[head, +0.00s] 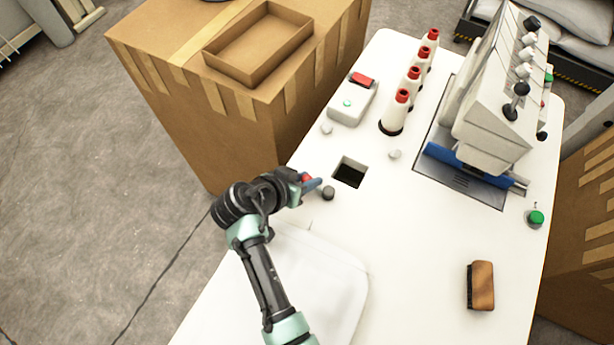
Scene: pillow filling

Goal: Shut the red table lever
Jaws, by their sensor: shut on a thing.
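My gripper (311,186) is low over the left edge of the white table, beside the square dark opening. It is shut on a small red piece (306,178), which I take to be the red table lever. Only a bit of red shows between the bluish fingers. The rest of the lever is hidden by the gripper, so its angle cannot be told. A dark round knob (328,193) stands just right of the fingertips.
A square hole (350,172) lies right of the gripper. A control box (352,99) with a red switch, several white red-topped spools (394,113) and a sewing machine (495,100) stand behind. A white pillow cover (335,285) lies in front, a brush (481,286) at right. A cardboard box (150,105) adjoins the table.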

